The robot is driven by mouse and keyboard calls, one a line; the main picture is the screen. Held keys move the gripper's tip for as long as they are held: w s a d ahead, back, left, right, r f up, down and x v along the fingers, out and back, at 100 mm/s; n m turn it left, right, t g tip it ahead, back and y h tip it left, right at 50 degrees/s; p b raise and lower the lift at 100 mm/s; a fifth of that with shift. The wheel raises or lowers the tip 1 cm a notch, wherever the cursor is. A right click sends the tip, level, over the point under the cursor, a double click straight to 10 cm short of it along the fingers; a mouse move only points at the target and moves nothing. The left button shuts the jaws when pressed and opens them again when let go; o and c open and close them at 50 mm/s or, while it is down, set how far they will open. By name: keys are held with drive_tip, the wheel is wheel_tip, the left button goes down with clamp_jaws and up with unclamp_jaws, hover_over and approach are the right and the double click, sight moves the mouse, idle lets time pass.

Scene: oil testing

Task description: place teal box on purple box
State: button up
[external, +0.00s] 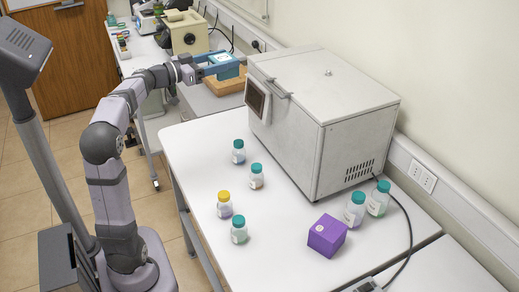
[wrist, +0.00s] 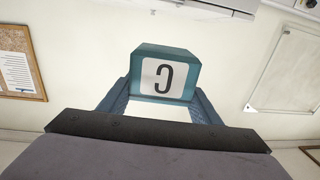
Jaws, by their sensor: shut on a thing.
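The teal box (wrist: 182,53) is held between the two blue fingers of my gripper (wrist: 160,106) in the wrist view. A white label with a dark letter shows on its face. In the external view the teal box (external: 229,72) is in my gripper (external: 222,66) at the back, above or in front of an orange-brown block; I cannot tell the gap. The purple box (external: 327,235) sits upright on the white table at the front right, far from my gripper, with a round white mark on top.
A large grey-white machine (external: 325,115) stands on the white table (external: 290,262) between my gripper and the purple box. Several small capped bottles stand around, two right beside the purple box (external: 355,210). The orange-brown block (external: 228,84) is at the back. A black cable lies at the right.

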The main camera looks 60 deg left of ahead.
drive_tip(key=w+d+m+h+b, duration=0.3)
drive_tip(key=w+d+h, duration=0.2)
drive_tip(key=w+d, duration=0.5)
drive_tip(key=m+g+h+b, duration=0.5)
drive_tip(key=m+h, duration=0.2)
drive_tip(key=h, duration=0.2)
hover_over(329, 227)
wheel_tip(329, 227, down, 25)
drive_tip(key=shift+f+p, duration=0.7)
drive_tip(key=shift+f, duration=4.85)
drive_tip(key=shift+f, duration=0.1)
drive_tip(key=shift+f, duration=0.15)
drive_tip(key=o, duration=1.1)
